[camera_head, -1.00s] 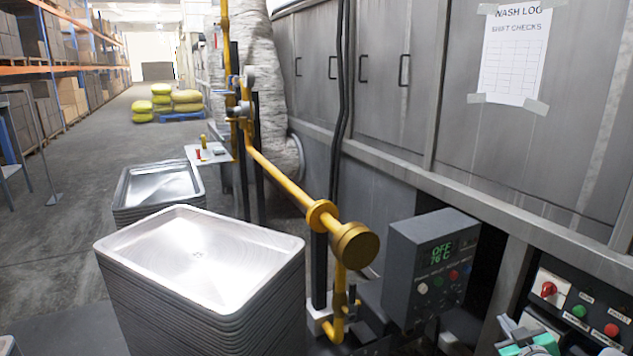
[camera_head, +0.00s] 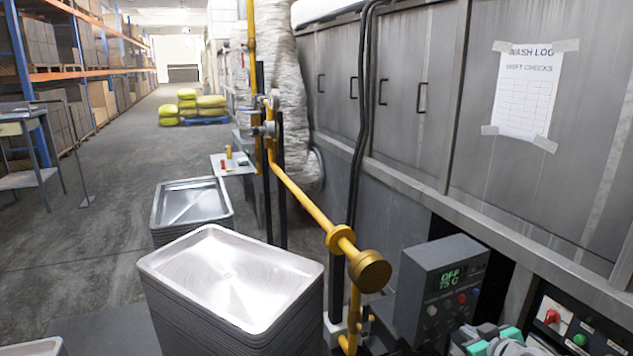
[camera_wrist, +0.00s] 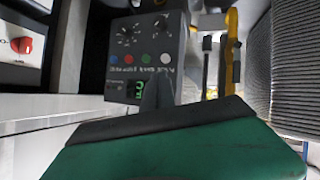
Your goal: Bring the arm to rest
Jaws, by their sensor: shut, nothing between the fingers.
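My gripper (camera_wrist: 158,93) shows in the wrist view as a dark grey finger tip above a broad green and black body. Its fingers are together with nothing between them. Part of my arm, grey and teal, shows at the bottom right of the head view, low in front of the grey control box (camera_head: 410,290). In the wrist view the same control box (camera_wrist: 180,45) appears upside down behind the finger tip; whether they touch cannot be told.
A near stack of metal pans (camera_head: 190,258) and a farther stack (camera_head: 165,210) stand at left. A yellow pipe (camera_head: 300,195) with a round end cap runs beside the grey cabinets (camera_head: 400,160). A switch panel (camera_head: 585,325) is at lower right.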

